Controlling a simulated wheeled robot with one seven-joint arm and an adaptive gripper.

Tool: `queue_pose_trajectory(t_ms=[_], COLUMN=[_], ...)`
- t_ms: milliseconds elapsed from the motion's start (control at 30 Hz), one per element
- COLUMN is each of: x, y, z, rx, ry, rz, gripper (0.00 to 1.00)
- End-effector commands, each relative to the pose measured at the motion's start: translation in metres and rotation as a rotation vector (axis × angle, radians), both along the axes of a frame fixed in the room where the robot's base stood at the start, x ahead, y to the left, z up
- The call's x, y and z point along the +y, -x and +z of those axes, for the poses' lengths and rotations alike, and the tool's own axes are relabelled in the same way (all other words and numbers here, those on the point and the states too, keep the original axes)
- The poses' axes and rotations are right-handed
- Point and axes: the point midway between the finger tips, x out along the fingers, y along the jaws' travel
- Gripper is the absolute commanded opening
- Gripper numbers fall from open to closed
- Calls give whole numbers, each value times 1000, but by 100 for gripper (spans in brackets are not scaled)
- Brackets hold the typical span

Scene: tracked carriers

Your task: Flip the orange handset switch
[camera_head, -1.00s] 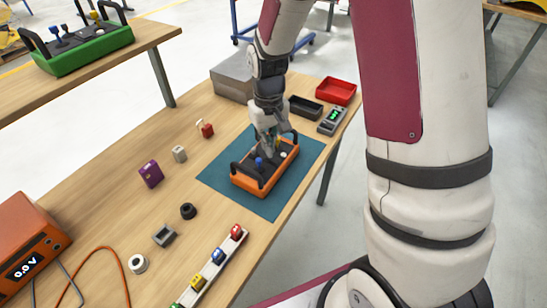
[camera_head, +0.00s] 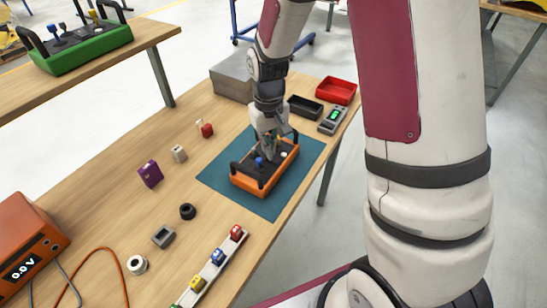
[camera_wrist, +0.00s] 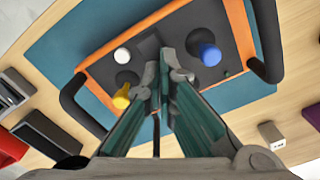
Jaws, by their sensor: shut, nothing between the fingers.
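The orange handset (camera_head: 256,183) lies on a teal mat (camera_head: 219,180), with black handles at both ends and a dark top panel. In the wrist view its panel (camera_wrist: 184,22) shows a blue knob (camera_wrist: 209,54), a white button (camera_wrist: 122,56) and a yellow knob (camera_wrist: 121,98). My gripper (camera_head: 273,146) is over the handset. In the wrist view my gripper (camera_wrist: 160,75) is shut and empty, with its fingertips over the panel between the blue and yellow knobs. The fingers hide the panel's middle, so I cannot make out the switch or tell whether they touch it.
A red tray (camera_head: 336,91), a black tray (camera_head: 305,107) and a grey meter (camera_head: 332,120) stand beyond the mat. A purple block (camera_head: 150,174), a black ring (camera_head: 188,211) and a strip of coloured blocks (camera_head: 212,268) lie nearer. A green handset (camera_head: 85,52) sits on another table.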

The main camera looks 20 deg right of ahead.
Motion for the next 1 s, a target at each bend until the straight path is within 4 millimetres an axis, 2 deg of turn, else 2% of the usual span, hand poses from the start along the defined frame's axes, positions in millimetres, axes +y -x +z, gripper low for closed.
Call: queue_pose_trajectory(t_ms=[1000], x=[0], y=[0], z=[-12], rx=[0], ry=[0], rz=[0], gripper=[0])
